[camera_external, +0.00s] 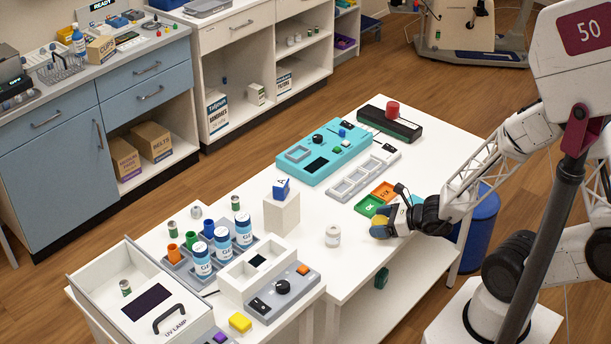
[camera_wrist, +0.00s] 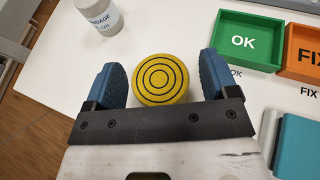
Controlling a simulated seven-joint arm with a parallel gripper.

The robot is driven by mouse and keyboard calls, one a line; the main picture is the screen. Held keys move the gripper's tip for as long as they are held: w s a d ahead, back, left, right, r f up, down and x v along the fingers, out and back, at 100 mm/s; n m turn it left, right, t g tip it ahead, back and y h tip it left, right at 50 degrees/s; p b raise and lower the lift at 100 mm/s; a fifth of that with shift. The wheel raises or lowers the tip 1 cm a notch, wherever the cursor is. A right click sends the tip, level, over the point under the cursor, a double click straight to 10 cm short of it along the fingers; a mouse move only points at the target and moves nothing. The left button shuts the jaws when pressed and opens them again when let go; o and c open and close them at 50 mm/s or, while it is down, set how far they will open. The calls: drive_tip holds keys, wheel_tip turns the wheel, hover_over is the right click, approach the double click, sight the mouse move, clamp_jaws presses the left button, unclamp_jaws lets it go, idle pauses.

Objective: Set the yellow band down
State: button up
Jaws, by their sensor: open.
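The yellow band (camera_wrist: 161,79) is a round yellow roll with dark concentric rings on its face, seen end-on in the wrist view. It is between the two blue fingers of my gripper (camera_wrist: 162,82), with a visible gap on its right side, so the jaws are open around it. In the external view, my gripper (camera_external: 382,224) is low at the table's near right edge and the yellow band (camera_external: 379,232) shows partly behind a finger. It appears to be at table height; its underside is hidden.
A white labelled roll (camera_external: 332,236) stands left of my gripper. A green OK tray (camera_wrist: 243,40) and an orange FIX tray (camera_wrist: 303,55) lie just beyond it. A teal object (camera_wrist: 297,145) is close on the right in the wrist view. White table surface around the band is clear.

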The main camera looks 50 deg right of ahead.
drive_tip(key=shift+r, duration=0.15)
drive_tip(key=v, duration=1.2)
idle(0.5)
idle(0.3)
drive_tip(key=shift+r, duration=0.1)
drive_tip(key=s+a+r+n+g+y, duration=0.1)
drive_tip(key=a+r+n+g, duration=0.4)
drive_tip(key=n, duration=0.4)
drive_tip(key=s+a+r+n+g+y, duration=0.1)
drive_tip(key=a+r+n+g+y, duration=0.15)
drive_tip(key=r+n, duration=0.55)
drive_tip(key=s+d+r+n+g+h, duration=0.1)
drive_tip(key=d+r+n+h, duration=0.5)
drive_tip(key=n, duration=0.8)
wheel_tip(320, 180, up, 5)
drive_tip(key=g+h, duration=0.1)
drive_tip(key=h, duration=0.2)
drive_tip(key=shift+g, duration=0.25)
